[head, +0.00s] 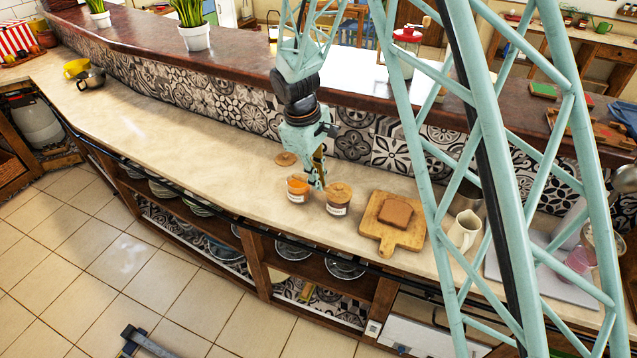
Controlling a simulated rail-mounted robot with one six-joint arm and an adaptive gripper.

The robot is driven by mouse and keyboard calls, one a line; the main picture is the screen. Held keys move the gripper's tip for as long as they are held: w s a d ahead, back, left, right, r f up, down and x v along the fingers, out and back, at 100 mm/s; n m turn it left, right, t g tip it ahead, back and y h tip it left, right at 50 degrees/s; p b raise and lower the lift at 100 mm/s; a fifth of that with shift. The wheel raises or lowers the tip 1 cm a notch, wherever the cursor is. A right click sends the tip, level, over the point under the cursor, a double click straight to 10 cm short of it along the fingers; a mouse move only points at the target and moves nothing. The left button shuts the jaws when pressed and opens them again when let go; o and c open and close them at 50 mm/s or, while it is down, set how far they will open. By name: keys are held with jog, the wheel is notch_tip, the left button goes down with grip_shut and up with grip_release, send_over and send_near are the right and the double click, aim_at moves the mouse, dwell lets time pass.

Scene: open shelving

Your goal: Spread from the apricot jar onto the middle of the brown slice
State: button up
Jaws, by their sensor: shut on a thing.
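My gripper (320,183) points down just above the counter, between and slightly behind two small jars. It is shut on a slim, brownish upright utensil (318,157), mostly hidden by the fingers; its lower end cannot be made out. The left jar (297,190) has no lid and shows orange, apricot-coloured content; its label is too small to read. The right jar (337,199) has a wooden lid on. A loose round wooden lid (286,159) lies behind the jars. The brown slice (396,211) lies flat on a wooden board (383,239) to the right, its top plain brown.
A cream pitcher (464,231) stands right of the board, with a metal pot (467,196) behind it. A tiled wall (356,143) and raised ledge run behind the counter (180,138). The counter left of the jars is clear up to a metal pot (91,79) and yellow cup (76,68).

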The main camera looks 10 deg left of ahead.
dwell(0.4)
jog(key=w+d+f+m+b, duration=0.1)
jog(key=d+m, duration=0.3)
jog(key=d, duration=0.6)
jog(key=w+d+f+m+g+b, duration=0.1)
jog(key=d+m, duration=0.4)
jog(key=d, duration=0.5)
jog(key=w+d+f+m+g+b, duration=0.1)
jog(key=w+d+f+m+b, duration=0.2)
jog(key=d, duration=0.7)
jog(key=shift+w+d+f+m+b, duration=0.1)
jog(key=shift+d+f+m+b, duration=0.35)
jog(key=shift+m, duration=0.35)
